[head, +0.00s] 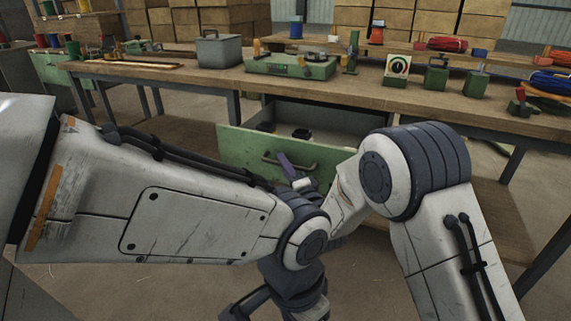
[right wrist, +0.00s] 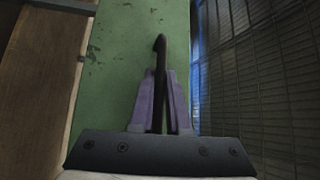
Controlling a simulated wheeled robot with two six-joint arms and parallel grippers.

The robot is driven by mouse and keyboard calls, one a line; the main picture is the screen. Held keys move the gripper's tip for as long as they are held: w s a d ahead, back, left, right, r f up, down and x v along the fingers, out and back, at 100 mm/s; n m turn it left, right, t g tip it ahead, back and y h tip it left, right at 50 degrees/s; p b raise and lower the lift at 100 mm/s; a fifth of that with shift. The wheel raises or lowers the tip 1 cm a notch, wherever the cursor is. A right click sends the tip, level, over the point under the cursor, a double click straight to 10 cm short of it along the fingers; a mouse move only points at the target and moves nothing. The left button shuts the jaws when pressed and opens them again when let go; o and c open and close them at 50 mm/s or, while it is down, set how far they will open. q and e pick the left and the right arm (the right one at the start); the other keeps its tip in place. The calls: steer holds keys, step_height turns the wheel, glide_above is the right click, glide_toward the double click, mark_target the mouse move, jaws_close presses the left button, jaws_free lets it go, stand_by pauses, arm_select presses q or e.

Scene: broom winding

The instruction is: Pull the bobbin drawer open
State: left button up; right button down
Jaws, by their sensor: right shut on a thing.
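The bobbin drawer (head: 235,149) has a green front and stands out from under the workbench, open. Dark round things lie inside it. Its dark bar handle (head: 312,168) is on the front. My right gripper (head: 285,165) has purple fingers and is at the handle's middle. In the right wrist view the fingers (right wrist: 162,100) are shut on the dark handle (right wrist: 160,50), with the green drawer front (right wrist: 115,60) behind. My left arm crosses in front from the left; its wrist points down and its fingertips are out of the picture.
The wooden workbench (head: 330,88) carries a green machine (head: 290,66), a grey box (head: 219,50), a dial gauge (head: 397,68) and coloured wire coils (head: 555,82). Cartons (head: 235,18) are stacked behind. My left forearm lies close to my right wrist in the picture.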

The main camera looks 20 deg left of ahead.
steer(key=shift+d, duration=0.1)
steer(key=c, duration=0.9)
jaws_free()
steer(key=p+v, duration=0.1)
steer(key=v, duration=0.9)
steer(key=shift+d, duration=0.15)
steer(key=shift+s+f, duration=0.1)
steer(key=shift+s, duration=0.05)
